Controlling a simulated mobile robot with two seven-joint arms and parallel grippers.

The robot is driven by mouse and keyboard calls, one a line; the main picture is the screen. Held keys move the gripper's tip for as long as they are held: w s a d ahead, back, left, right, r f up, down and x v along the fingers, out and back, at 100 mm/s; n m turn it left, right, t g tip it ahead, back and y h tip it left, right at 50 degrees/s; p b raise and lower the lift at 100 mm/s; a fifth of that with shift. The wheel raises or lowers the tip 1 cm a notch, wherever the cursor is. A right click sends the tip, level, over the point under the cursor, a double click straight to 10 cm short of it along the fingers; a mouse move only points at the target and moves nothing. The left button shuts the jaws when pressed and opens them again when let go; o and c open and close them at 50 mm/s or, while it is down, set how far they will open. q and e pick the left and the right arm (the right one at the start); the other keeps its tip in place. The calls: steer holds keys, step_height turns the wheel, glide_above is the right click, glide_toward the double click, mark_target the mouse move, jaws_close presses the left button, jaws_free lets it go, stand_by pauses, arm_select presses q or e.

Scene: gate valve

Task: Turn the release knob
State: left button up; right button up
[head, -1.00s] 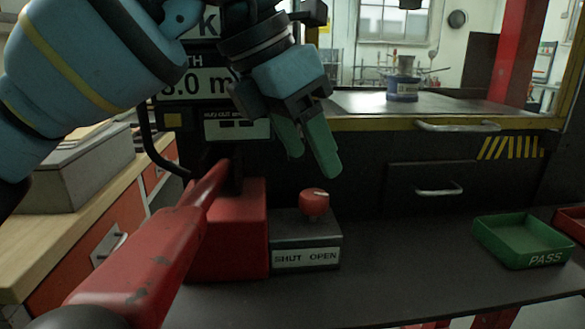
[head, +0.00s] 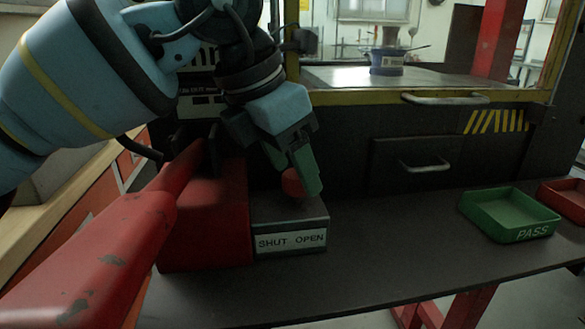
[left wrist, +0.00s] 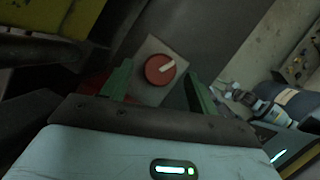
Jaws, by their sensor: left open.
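The release knob (head: 291,184) is a round red knob on top of a grey box (head: 290,213) labelled SHUT OPEN. In the head view my left gripper (head: 297,178) is over the box, its green fingers open, the front one hiding part of the knob. In the left wrist view the knob (left wrist: 160,70) shows whole, with a white pointer line slanting up to the right. It appears between the two open fingers (left wrist: 158,88), nearer the left one. I cannot tell whether either finger touches it. My right gripper is not in view.
A red block (head: 205,225) stands against the box's left side, with a worn red bar (head: 100,260) reaching toward the lower left. A green PASS tray (head: 510,215) and a red tray (head: 565,198) are on the right. The dark bench between is clear.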

arm_select(q)
steer(key=shift+w+d+f, duration=0.1)
steer(key=shift+d+f, duration=0.05)
steer(key=shift+f, duration=0.3)
steer(key=c, duration=1)
steer(key=shift+r+n+y+p, duration=0.15)
steer(key=shift+n+y+p, duration=0.15)
steer(key=shift+n+p, duration=0.4)
steer(key=shift+n+t, duration=0.4)
steer(key=shift+n, duration=0.6)
steer(key=shift+d+n+y+p, duration=0.1)
steer(key=shift+n+y+p, duration=0.2)
steer(key=shift+n+p, duration=0.15)
